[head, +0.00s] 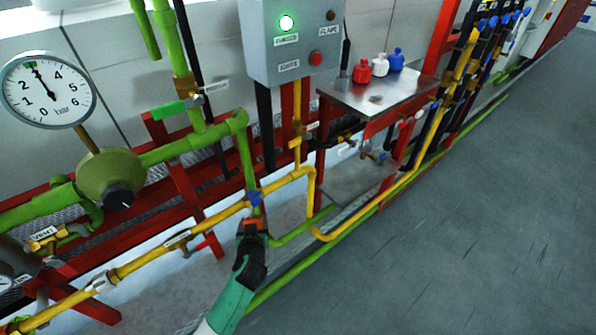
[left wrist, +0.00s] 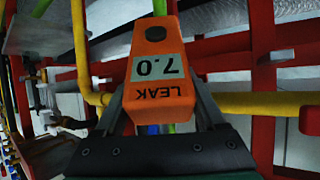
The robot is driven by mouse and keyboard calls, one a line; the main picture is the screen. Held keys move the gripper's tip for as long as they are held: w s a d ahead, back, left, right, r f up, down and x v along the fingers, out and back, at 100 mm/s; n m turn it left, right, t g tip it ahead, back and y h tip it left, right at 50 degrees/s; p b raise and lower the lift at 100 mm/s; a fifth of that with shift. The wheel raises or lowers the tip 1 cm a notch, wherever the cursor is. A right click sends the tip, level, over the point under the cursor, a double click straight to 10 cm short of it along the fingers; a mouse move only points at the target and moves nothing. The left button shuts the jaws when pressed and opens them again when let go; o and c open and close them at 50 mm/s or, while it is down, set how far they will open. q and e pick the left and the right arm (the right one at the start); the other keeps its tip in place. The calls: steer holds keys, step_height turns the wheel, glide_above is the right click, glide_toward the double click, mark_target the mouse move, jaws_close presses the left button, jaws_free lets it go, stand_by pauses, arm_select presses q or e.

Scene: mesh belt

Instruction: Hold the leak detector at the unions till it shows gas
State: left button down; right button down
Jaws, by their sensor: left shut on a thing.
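My left gripper (head: 252,238) is shut on the orange leak detector (head: 254,226), just below the yellow pipe (head: 225,212) near a blue fitting (head: 255,198). I cannot tell whether the detector touches the pipe. In the left wrist view, the leak detector (left wrist: 155,75) sits between the fingers, its label upside down, reading LEAK 7.0. It has a dark round spot near its narrow end. Along the yellow pipe are a silver collar (head: 102,282) and a brass-coloured fitting (head: 178,239), which may be unions. My right gripper is not in view.
A round gauge (head: 48,88) and a green regulator (head: 110,177) stand at left. A grey control box (head: 290,40) has a lit green lamp. A metal shelf (head: 378,95) holds red, white and blue bottles. Red frame bars lie behind the pipes. The grey floor at right is clear.

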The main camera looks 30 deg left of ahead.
arm_select(q)
steer(key=shift+r, duration=0.1)
steer(key=s+p, duration=0.1)
steer(key=s+d+p, duration=0.1)
steer(key=p, duration=0.1)
steer(key=s+d+p, duration=0.1)
steer(key=p, duration=0.1)
steer(key=shift+s+r, duration=0.1)
steer(key=shift+r, duration=0.2)
steer(key=s+d+r+m+t+h+p, duration=0.2)
steer(key=s+d+r+m+h+p, duration=0.2)
steer(key=d+r, duration=0.35)
steer(key=s+d+r+m+t+h+p, duration=0.1)
steer(key=s+d+r+m+h+p, duration=0.4)
steer(key=d, duration=0.3)
steer(key=s+r+p, duration=0.3)
steer(key=r+p, duration=1.5)
steer(key=s+r+n+y+p, duration=0.1)
steer(key=s+r+p, duration=0.2)
steer(key=r+p, duration=1.5)
steer(key=shift+s+a+r+p, duration=0.15)
steer(key=shift+s+r+p, duration=0.1)
steer(key=shift+p, duration=0.5)
